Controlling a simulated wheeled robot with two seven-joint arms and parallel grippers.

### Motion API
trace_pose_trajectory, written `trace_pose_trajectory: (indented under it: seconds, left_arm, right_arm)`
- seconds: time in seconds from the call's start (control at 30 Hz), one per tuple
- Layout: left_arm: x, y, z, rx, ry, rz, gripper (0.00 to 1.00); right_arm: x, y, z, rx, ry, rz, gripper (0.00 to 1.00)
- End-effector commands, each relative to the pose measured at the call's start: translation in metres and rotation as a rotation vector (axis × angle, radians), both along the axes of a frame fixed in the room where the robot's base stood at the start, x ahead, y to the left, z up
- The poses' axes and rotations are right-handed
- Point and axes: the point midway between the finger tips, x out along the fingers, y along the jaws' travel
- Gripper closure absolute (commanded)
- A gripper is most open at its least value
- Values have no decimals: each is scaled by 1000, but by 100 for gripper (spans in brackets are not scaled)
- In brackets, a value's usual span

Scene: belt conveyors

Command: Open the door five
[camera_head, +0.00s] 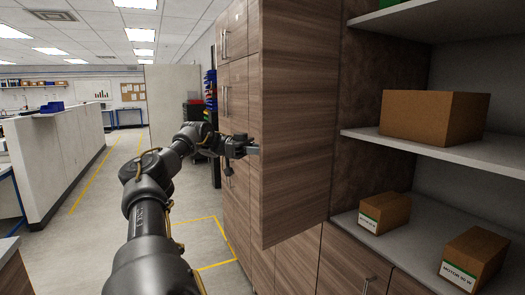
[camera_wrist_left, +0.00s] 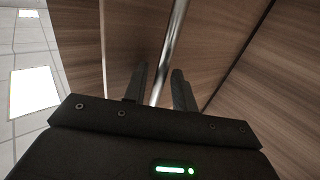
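A wood-grain cabinet door (camera_head: 298,110) stands swung open, its broad face toward me, with open shelves to its right. My left arm reaches in from the lower left, and my left gripper (camera_head: 252,149) is at the door's left edge, its fingertips partly hidden there. In the left wrist view a shiny vertical bar handle (camera_wrist_left: 178,30) on a wood panel runs down between the two fingers of the left gripper (camera_wrist_left: 162,88). The fingers are apart, one on each side of the bar, with small gaps showing. My right gripper is out of view.
Shelves on the right hold a large cardboard box (camera_head: 432,117) and two smaller labelled boxes (camera_head: 385,211) (camera_head: 476,255). More cabinet fronts with handles (camera_head: 225,100) stand left of the door. The floor (camera_head: 115,195) to the left is clear, with yellow lines.

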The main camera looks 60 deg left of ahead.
Motion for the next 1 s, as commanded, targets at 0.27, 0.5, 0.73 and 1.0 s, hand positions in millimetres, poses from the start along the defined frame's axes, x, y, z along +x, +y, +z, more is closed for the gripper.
trace_pose_trajectory:
  seconds: [0.27, 0.5, 0.73, 1.0]
  left_arm:
    - [-19, 22, -3, 3, 5, 5, 73]
    - [-50, 59, -1, -1, 2, 4, 73]
    - [-66, 77, 1, -1, -1, 1, 73]
    - [-71, 81, -1, 0, 1, 0, 73]
  right_arm:
    - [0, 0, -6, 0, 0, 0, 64]
    - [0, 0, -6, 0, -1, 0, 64]
    - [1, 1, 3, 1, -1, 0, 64]
    - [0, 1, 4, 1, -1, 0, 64]
